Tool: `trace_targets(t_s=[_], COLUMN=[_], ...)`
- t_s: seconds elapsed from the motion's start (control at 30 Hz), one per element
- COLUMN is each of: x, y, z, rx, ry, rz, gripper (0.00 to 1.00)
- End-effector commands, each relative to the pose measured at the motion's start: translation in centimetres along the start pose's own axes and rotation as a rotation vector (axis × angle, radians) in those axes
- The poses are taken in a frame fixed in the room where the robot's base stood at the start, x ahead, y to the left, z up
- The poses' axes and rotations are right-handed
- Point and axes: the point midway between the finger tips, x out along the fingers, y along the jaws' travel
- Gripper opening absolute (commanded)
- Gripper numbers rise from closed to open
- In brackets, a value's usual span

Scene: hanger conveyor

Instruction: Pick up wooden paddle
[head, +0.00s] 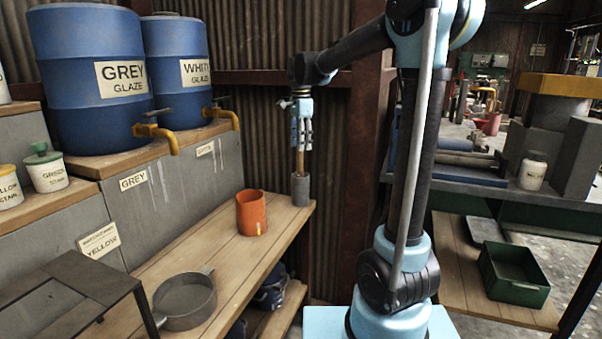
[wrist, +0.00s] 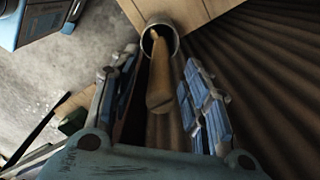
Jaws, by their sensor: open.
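The wooden paddle (head: 300,162) stands upright in a grey cylindrical holder (head: 300,190) at the far right end of the wooden bench. In the wrist view the paddle (wrist: 159,75) shows as a tan shaft rising out of the round holder (wrist: 174,38). My gripper (head: 301,140) points down over the holder. Its two blue-padded fingers (wrist: 160,105) are open, one on each side of the paddle's upper part, with visible gaps on both sides. The paddle's lower end is hidden inside the holder.
An orange cup (head: 251,213) stands on the bench (head: 215,249) left of the holder. A grey pan (head: 184,301) sits nearer. Blue glaze barrels (head: 90,95) with yellow taps stand at the back left. A corrugated wall (head: 262,130) is close behind my gripper.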

Motion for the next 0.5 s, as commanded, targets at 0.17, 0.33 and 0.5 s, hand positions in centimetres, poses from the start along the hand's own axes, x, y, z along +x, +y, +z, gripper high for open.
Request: trace_targets(t_s=[0.17, 0.33, 0.5], x=[2.3, 3.0, 3.0], y=[0.0, 0.0, 0.0], z=[0.2, 0.2, 0.2], rx=[0.000, 0.000, 0.000], ry=[0.000, 0.000, 0.000], rz=[0.000, 0.000, 0.000], gripper=[0.43, 0.43, 0.43])
